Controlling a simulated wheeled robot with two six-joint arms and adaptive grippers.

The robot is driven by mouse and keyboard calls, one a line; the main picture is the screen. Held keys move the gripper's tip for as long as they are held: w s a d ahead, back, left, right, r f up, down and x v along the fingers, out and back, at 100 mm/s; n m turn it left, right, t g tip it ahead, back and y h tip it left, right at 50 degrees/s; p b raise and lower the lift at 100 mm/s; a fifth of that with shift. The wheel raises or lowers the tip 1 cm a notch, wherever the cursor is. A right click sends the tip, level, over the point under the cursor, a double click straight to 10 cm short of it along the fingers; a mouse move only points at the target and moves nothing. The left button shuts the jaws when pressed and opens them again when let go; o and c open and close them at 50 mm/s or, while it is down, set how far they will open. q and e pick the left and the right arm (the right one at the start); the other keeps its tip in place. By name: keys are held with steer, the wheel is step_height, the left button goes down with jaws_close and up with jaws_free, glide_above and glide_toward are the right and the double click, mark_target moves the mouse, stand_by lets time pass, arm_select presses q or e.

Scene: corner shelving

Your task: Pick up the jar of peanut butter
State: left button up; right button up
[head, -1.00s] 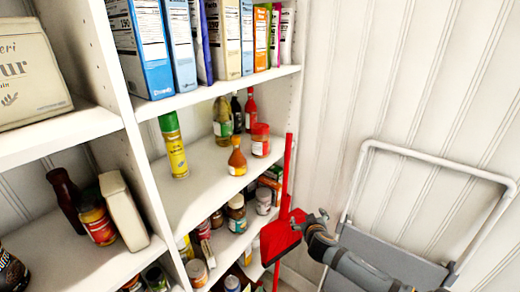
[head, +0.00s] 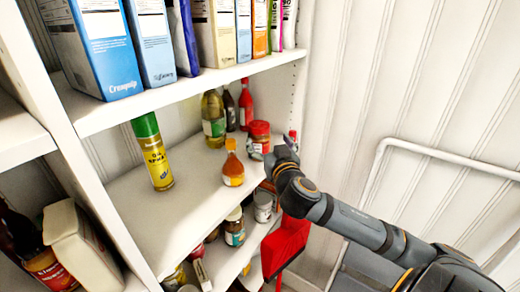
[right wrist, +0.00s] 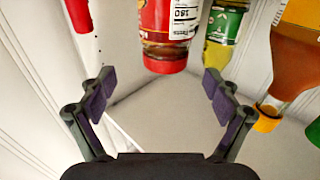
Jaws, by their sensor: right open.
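The jar of peanut butter (head: 258,141), with a red lid and a red and white label, stands on the middle shelf near its right end. In the right wrist view the jar (right wrist: 168,38) appears upside down, lid lowest, just beyond and roughly between the fingertips. My right gripper (head: 284,150) is at the shelf's right edge, beside the jar. In the right wrist view its fingers (right wrist: 157,78) are spread wide with nothing between them. My left gripper is out of view.
An orange sauce bottle (head: 233,165) stands close in front of the jar. An oil bottle (head: 213,118) and a red bottle (head: 245,104) stand behind it. Boxes fill the shelf above. A red dustpan (head: 285,245) hangs below my right arm.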

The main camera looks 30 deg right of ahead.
mark_target(262, 132)
steer(key=shift+f+x, duration=0.25)
steer(key=shift+x, duration=0.85)
steer(key=shift+w+d+f, duration=0.1)
steer(key=shift+w, duration=0.4)
steer(key=shift+s+r, duration=0.15)
steer(key=shift+r, duration=0.05)
steer(key=w+p, duration=0.1)
steer(key=w+r+p, duration=0.1)
steer(key=shift+w+d+r, duration=0.1)
steer(key=shift+w, duration=0.15)
steer(key=shift+f+p+x, duration=0.25)
steer(key=shift+p+x, duration=0.05)
steer(key=shift+x, duration=0.9)
steer(key=shift+w, duration=0.1)
steer(key=shift+c, duration=1.2)
steer(key=c, duration=1.2)
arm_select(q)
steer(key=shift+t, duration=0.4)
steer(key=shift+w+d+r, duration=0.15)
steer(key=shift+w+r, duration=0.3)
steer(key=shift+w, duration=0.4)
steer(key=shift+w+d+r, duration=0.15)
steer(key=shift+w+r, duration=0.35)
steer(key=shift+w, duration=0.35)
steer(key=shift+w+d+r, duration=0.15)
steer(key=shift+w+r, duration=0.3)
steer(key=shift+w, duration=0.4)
arm_select(e)
jaws_close()
